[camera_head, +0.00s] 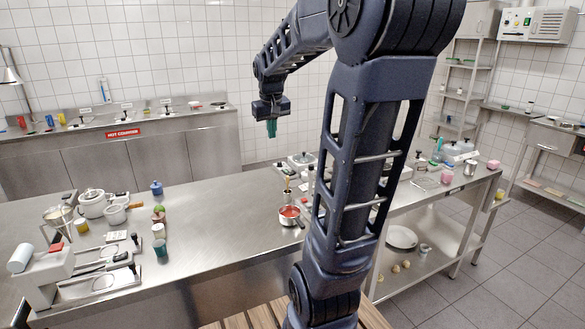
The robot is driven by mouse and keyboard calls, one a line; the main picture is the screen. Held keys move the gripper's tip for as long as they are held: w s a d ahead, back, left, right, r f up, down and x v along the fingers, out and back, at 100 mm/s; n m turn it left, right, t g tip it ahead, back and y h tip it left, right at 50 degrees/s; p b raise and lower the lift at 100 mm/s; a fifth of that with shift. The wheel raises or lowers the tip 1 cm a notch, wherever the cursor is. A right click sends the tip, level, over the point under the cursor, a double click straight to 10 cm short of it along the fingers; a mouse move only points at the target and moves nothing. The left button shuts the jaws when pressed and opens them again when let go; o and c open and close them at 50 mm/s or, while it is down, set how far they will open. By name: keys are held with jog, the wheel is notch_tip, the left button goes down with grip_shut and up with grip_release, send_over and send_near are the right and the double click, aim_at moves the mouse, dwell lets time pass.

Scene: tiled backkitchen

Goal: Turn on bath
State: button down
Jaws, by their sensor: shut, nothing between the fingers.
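I cannot tell for certain which thing is the bath. A white wall unit (537,24) with a small control panel hangs at the top right; its markings are too small to read. A steel counter (60,157) with a red sign (123,132) runs along the back wall at left. My gripper (271,130) has teal fingers, points down and is shut and empty. It hangs in the air above the far side of the long steel table, apart from the wall unit and the back counter.
The long steel table (205,215) carries white pots (92,204), cups, a red-filled pan (290,216) and a slicer-like machine (45,272) at left. Several containers crowd its right end. Wire shelves (458,92) stand at the back right. Tiled floor (500,265) is clear at right.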

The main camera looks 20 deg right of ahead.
jog(key=w+d+f, duration=0.1)
jog(key=w+d, duration=0.3)
jog(key=w, duration=0.6)
jog(key=g, duration=0.3)
send_over(293, 172)
jog(key=a, duration=0.2)
notch_tip(293, 172, down, 16)
jog(key=shift+a+f+h, duration=0.1)
jog(key=shift+a+h, duration=0.05)
jog(key=shift+h, duration=0.15)
jog(key=shift+f, duration=0.1)
jog(key=f, duration=0.4)
jog(key=d+f, duration=0.1)
jog(key=f, duration=0.4)
jog(key=d+f, duration=0.1)
jog(key=f, duration=0.3)
jog(key=shift+f, duration=0.35)
jog(key=shift+s, duration=0.1)
